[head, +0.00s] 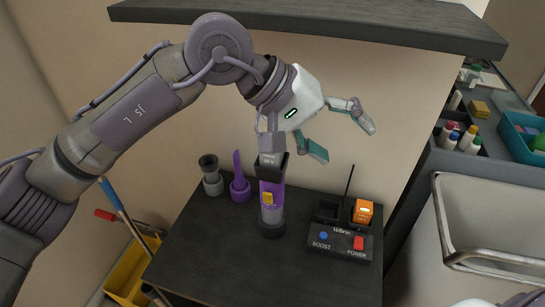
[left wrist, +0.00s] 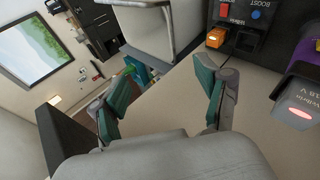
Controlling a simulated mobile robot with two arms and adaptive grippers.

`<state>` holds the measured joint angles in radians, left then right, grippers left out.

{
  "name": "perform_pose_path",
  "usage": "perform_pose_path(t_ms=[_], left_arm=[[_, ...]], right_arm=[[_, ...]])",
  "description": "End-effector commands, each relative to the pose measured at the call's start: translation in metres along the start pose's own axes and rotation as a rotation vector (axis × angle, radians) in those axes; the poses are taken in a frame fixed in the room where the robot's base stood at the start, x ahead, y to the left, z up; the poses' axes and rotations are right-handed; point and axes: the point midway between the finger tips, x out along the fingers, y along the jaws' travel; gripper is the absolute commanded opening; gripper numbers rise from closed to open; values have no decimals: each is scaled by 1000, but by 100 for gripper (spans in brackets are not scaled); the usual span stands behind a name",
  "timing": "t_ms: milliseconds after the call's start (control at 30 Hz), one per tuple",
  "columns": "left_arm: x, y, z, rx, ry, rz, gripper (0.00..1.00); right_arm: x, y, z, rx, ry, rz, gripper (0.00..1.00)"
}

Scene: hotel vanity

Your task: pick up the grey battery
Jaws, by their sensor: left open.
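The grey battery (head: 270,143), marked 18 V, sits on top of the upright purple and grey device (head: 271,192) on the dark cabinet. In the left wrist view the grey battery (left wrist: 300,108) shows at the right edge with a lit red spot. My left gripper (head: 338,133) is open and empty, above and to the right of the battery, with its fingers pointing right, away from it. Its two teal-padded fingers are spread wide in the left wrist view (left wrist: 165,98). The gripper body stands close beside the battery; I cannot tell the exact gap.
A black charger (head: 338,243) with blue and red buttons holds an orange battery (head: 363,211) beside an empty slot. Grey (head: 211,176) and purple (head: 239,180) attachments stand left. A dark shelf (head: 320,20) overhangs above. The cabinet's front top (head: 250,275) is clear.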

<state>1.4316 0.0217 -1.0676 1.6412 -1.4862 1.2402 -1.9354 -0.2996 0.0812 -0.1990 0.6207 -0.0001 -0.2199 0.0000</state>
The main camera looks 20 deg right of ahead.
Motion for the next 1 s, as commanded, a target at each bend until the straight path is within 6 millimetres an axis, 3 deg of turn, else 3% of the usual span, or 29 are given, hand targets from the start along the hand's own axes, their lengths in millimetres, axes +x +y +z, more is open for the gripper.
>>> perform_pose_path(t_ms=[100, 200, 367, 733, 1000], left_arm=[[-30, -38, -33, 221, 104, -384, 75], [-59, -57, -52, 317, 145, -609, 75], [-83, -70, -64, 369, 162, -771, 75], [-39, -112, -82, 372, 159, -778, 75], [-24, -126, -88, 371, 160, -777, 75]], right_arm=[[0, -1, 0, 0, 0, -1, 40], [0, -1, 0, -1, -1, -1, 40], [-2, -2, 0, -1, -1, -2, 40], [-22, -3, -2, -1, -1, -4, 40], [-31, -2, -2, -1, -1, -4, 40]])
